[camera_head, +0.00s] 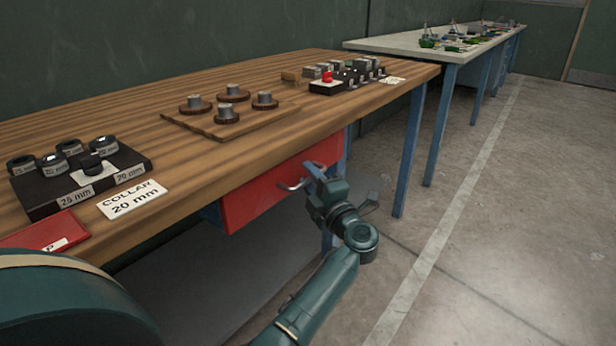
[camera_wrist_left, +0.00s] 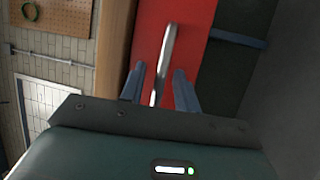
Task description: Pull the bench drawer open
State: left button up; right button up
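The bench drawer has a red front (camera_head: 262,194) under the front edge of the wooden bench (camera_head: 230,152). No drawer interior shows. A pale metal bar handle (camera_head: 291,185) sticks out from the red front. My left gripper (camera_head: 312,178) is at this handle, partly hidden by its own wrist. In the left wrist view the handle (camera_wrist_left: 168,50) runs between the two fingers of my left gripper (camera_wrist_left: 159,78), against the red front (camera_wrist_left: 190,40). The fingers stand apart with gaps beside the handle, so the gripper is open around it. My right gripper is not in view.
On the bench are a black tray of collars (camera_head: 112,179), a wooden board with several round pieces (camera_head: 215,121), a COLLAR 20 mm card (camera_head: 131,199) and a red tray (camera_head: 45,235). A second bench (camera_head: 400,45) stands behind. The floor (camera_head: 500,240) at right is clear.

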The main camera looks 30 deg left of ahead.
pick_arm(q)
jog(key=shift+c, duration=0.2)
grip_shut()
dwell(0.4)
